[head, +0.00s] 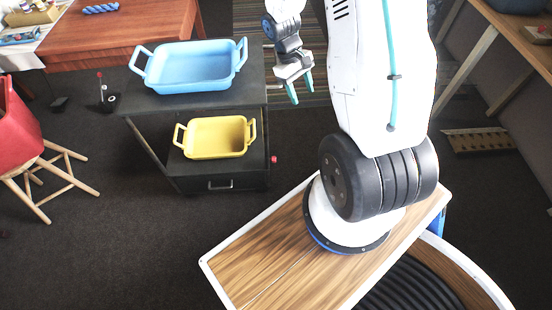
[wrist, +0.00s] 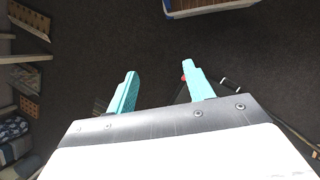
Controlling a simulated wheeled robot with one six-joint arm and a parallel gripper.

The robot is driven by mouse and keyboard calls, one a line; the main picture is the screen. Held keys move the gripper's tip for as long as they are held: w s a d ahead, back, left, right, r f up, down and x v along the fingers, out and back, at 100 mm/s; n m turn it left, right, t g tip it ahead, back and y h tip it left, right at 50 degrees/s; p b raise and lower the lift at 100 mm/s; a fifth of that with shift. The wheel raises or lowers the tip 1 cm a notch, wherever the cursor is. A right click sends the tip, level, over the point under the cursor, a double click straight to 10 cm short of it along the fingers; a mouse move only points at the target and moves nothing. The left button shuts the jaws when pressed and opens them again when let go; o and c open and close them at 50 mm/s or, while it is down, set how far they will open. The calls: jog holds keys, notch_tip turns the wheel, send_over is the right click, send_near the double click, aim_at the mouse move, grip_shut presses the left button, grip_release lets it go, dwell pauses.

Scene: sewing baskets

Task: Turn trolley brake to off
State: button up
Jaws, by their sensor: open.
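The dark trolley (head: 256,95) stands left of my arm in the head view, with two shelves and a drawer low on its front. A small red knob (head: 274,159) shows at its lower right side; I take it for the brake, but its setting is too small to read. My gripper (head: 301,92) is open and empty, pointing down just right of the trolley's top, apart from the knob. In the wrist view my gripper (wrist: 160,72) has both teal fingers spread, and a red spot (wrist: 183,77) shows beside the right finger, partly hidden by it.
A blue basket (head: 190,72) sits on the trolley's top and a yellow basket (head: 215,138) on its lower shelf. A black piece with a red-tipped lever (head: 104,95) is left of the trolley. Dark floor in front is clear.

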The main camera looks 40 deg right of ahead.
jog(key=d+f+n, duration=0.2)
jog(key=d+f, duration=0.2)
jog(key=f, duration=1.2)
jog(key=n+t+y, duration=0.4)
jog(key=n+t, duration=0.4)
jog(key=n, duration=0.1)
send_near(273, 160)
notch_tip(273, 160, down, 3)
notch_tip(273, 160, down, 6)
jog(key=w, duration=0.3)
jog(key=shift+a, duration=0.35)
jog(key=c, duration=1)
